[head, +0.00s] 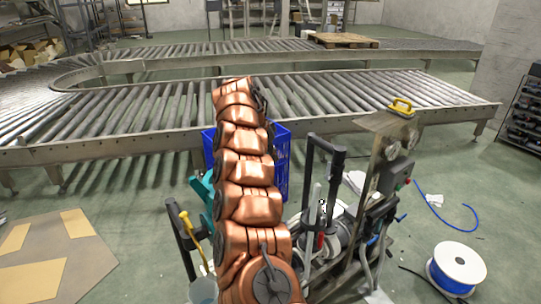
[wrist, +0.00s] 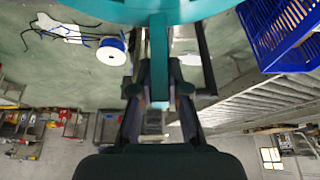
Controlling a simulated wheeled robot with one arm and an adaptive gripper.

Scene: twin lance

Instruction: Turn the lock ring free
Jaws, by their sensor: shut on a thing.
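In the wrist view my gripper (wrist: 158,98) is shut on the lower end of a teal bar (wrist: 158,50). The bar runs up to a wide teal curved rim along the top edge, cut off by the frame. This teal part looks like the lock ring, but I cannot be sure. A pale block shows between the fingers. In the head view my copper arm hides the gripper. A teal piece (head: 203,190) shows just left of my arm; I cannot tell if it is the same part.
A blue crate (head: 282,160) stands behind my arm. A machine frame (head: 374,150) with hoses and a yellow handle on top (head: 401,106) stands at right. A blue-and-white reel (head: 457,268) lies on the floor. Roller conveyors (head: 140,118) cross behind. Flat cardboard (head: 55,255) lies at left.

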